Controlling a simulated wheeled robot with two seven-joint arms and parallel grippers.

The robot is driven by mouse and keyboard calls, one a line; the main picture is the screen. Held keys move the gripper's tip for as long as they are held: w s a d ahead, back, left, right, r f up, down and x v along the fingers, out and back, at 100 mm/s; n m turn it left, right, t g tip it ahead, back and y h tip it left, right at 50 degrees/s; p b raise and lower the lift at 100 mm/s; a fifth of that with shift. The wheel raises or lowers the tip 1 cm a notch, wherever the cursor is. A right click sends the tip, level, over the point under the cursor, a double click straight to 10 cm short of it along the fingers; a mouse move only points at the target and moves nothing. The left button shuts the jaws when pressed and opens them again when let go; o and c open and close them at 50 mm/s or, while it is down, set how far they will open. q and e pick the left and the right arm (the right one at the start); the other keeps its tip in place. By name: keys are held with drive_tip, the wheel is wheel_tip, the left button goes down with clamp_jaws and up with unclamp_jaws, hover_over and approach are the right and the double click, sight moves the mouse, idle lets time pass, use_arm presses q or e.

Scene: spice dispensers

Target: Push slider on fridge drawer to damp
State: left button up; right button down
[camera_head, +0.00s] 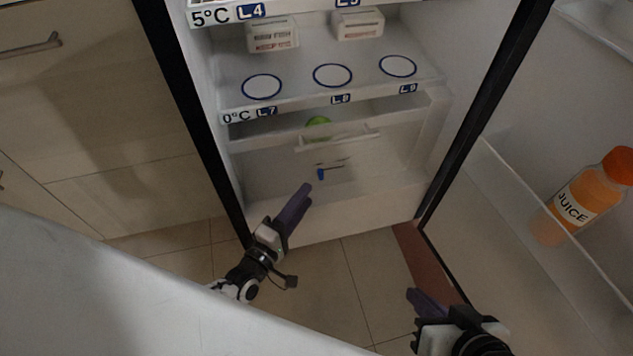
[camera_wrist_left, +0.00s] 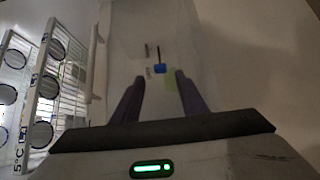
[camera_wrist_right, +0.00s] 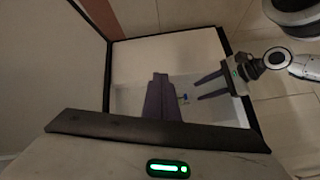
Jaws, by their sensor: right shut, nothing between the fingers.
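The small blue slider (camera_head: 320,174) sits on the front of the clear fridge drawer (camera_head: 385,178), at the left end of a thin dark track. The slider also shows in the left wrist view (camera_wrist_left: 160,69), ahead and between the finger lines, and in the right wrist view (camera_wrist_right: 185,97). The markings beside it are too small to read. My left gripper (camera_head: 305,190) is open and empty, just below and left of the slider, apparently apart from it. My right gripper (camera_head: 414,293) is shut and empty, low at the right, away from the drawer.
The drawer handle (camera_head: 340,137) runs above the slider, and a green item (camera_head: 318,124) shows inside the drawer. The open fridge door at the right holds a juice bottle (camera_head: 577,203). Shelves with white boxes (camera_head: 272,36) are above. A white surface (camera_head: 110,290) fills the lower left.

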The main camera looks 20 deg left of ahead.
sight(319, 178)
use_arm(q)
drive_tip(key=w, duration=0.3)
drive_tip(key=w+d+b, duration=0.1)
drive_tip(key=w, duration=0.2)
drive_tip(key=shift+w+d, duration=0.1)
drive_tip(key=shift+c, duration=0.4)
clamp_jaws()
